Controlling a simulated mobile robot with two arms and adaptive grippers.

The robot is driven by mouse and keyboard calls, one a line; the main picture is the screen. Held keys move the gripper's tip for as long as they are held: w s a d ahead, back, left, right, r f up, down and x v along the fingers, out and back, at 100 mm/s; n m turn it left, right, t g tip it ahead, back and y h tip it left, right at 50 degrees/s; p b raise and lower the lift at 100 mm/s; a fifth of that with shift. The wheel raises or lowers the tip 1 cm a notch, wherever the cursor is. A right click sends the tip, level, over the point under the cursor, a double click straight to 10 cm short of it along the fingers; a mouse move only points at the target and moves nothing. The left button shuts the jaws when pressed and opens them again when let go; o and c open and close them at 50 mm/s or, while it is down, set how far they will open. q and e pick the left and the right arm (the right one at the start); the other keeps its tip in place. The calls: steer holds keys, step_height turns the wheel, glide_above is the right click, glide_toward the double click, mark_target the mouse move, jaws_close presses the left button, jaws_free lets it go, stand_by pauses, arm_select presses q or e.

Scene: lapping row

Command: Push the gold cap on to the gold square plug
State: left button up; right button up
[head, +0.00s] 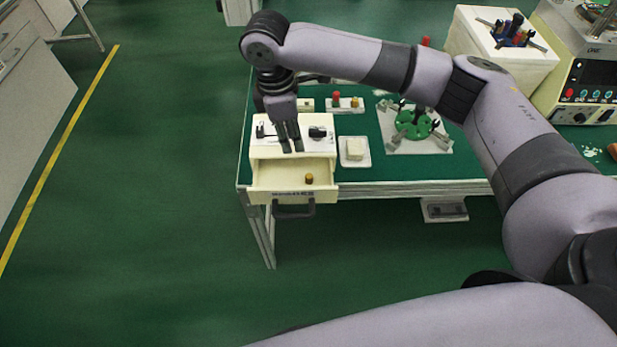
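A small gold cylindrical piece (309,178), which looks like the gold cap, lies in the pulled-out drawer (270,182) of a cream box (262,150). Behind the box, a pale block (306,104) carries a small gold piece, and another pale block beside it carries a red piece (336,98) and a gold piece (354,102). Which of these is the gold square plug is too small to tell. My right gripper (293,150) points down over the box top, behind the drawer. The gap between its fingers is unclear, and I see nothing held. My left gripper is out of view.
A white dish with a pale block (354,149) stands right of the box. A plate with a green round fixture (414,124) is further right. The floor left of the table is clear.

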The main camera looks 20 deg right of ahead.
steer(key=p, duration=0.2)
glide_above(309, 176)
steer(key=a, duration=0.1)
step_height(309, 176, down, 11)
steer(key=shift+w+r, duration=0.1)
steer(key=shift+d+f+p, duration=0.25)
steer(key=shift+f, duration=1.1)
steer(key=shift+d+f+p, duration=0.2)
steer(key=shift+f+p, duration=0.05)
steer(key=shift+f, duration=1.05)
steer(key=shift+c, duration=0.3)
steer(key=c, duration=0.4)
steer(key=shift+o, duration=0.2)
steer(key=shift+r, duration=0.1)
